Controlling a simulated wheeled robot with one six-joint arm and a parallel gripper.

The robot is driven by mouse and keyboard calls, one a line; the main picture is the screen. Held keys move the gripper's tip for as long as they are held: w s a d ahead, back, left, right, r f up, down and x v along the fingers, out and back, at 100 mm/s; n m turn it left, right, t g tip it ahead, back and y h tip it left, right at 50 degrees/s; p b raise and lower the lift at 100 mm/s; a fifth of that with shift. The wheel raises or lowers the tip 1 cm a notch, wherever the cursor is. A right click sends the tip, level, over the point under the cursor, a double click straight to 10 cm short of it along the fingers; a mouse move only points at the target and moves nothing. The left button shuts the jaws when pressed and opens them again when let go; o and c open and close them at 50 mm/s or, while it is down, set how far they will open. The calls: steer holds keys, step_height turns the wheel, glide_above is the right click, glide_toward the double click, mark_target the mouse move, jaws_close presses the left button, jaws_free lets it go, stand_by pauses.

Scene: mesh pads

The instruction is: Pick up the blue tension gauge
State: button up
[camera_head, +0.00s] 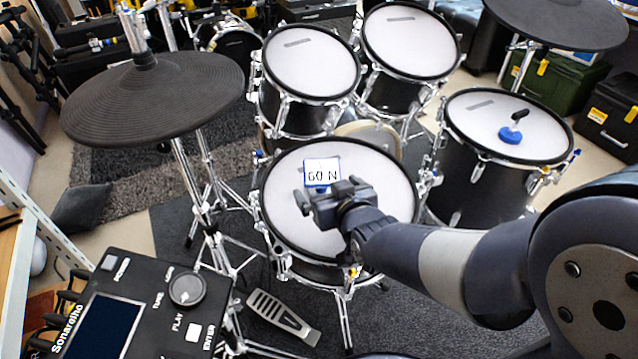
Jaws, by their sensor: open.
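A round blue gauge (510,136) with a black upright stem or handle sits on the white head of the right floor drum (545,140). My gripper (328,192) is open over the white head of the middle front drum (290,215), well to the left of the blue gauge. A small white card with a blue edge reading "60 N" (322,171) shows just beyond my gripper; its lower part is partly hidden. I cannot tell whether my gripper touches that card.
Two drums (310,66) (411,40) stand behind. A dark cymbal pad (150,95) is at left and another (560,20) hangs above the floor drum at upper right. A black control module (140,310) and a pedal (283,317) are in front.

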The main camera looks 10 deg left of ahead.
mark_target(324, 180)
steer(key=x, duration=0.3)
steer(key=shift+d, duration=0.15)
steer(key=b+x, duration=0.1)
steer(key=x, duration=0.1)
steer(key=b+x, duration=0.1)
steer(key=x, duration=0.1)
steer(key=shift+w+d+f, duration=0.15)
steer(key=shift+d+f, duration=0.1)
steer(key=shift+w+a+f, duration=0.1)
steer(key=shift+w+a, duration=0.2)
steer(key=shift+w, duration=0.2)
steer(key=shift+c, duration=0.3)
steer(key=c, duration=1.2)
steer(key=shift+c, duration=0.3)
